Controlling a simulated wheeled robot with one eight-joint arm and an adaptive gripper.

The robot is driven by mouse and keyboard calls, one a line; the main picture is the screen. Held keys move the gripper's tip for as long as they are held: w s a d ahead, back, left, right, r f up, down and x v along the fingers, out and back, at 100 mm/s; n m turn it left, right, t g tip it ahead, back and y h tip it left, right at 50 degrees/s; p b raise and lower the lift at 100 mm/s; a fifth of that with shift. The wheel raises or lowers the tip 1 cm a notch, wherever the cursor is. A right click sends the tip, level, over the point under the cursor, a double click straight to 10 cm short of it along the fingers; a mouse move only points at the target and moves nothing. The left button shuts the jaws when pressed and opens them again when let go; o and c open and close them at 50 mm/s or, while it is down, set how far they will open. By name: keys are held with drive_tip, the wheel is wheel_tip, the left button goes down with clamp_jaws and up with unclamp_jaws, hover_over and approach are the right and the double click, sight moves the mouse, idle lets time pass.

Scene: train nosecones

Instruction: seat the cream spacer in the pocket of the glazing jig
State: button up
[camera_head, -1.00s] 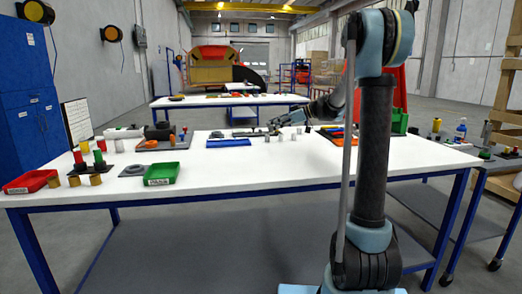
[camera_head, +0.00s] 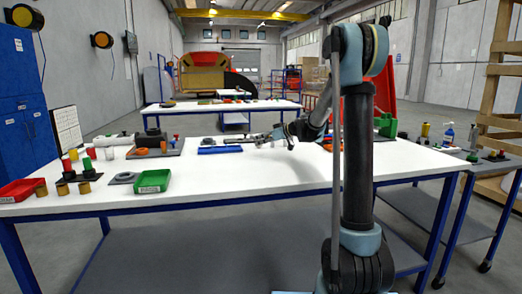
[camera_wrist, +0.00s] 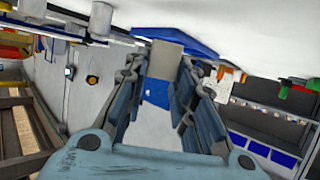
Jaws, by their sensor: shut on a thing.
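My gripper (camera_wrist: 160,75) is shut on a flat, pale grey-beige block, the cream spacer (camera_wrist: 165,60), held between the fingertips in the wrist view. In the head view my gripper (camera_head: 262,138) is small, over the far part of the white table, right of a long blue block (camera_head: 220,149). The spacer is too small to make out there. A blue shape (camera_wrist: 188,33) shows beyond the spacer in the wrist view. I cannot tell for sure which piece is the glazing jig, and no pocket shows clearly. The spacer appears apart from the table.
On the table's left stand a green bin (camera_head: 153,181), a red bin (camera_head: 20,189), brass cylinders (camera_head: 87,188) and a grey plate with a ring (camera_head: 123,178). A grey plate with orange and black parts (camera_head: 156,147) lies behind. The white front middle (camera_head: 260,175) is clear.

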drive_tip(key=shift+f, duration=1.85)
drive_tip(key=o, duration=0.9)
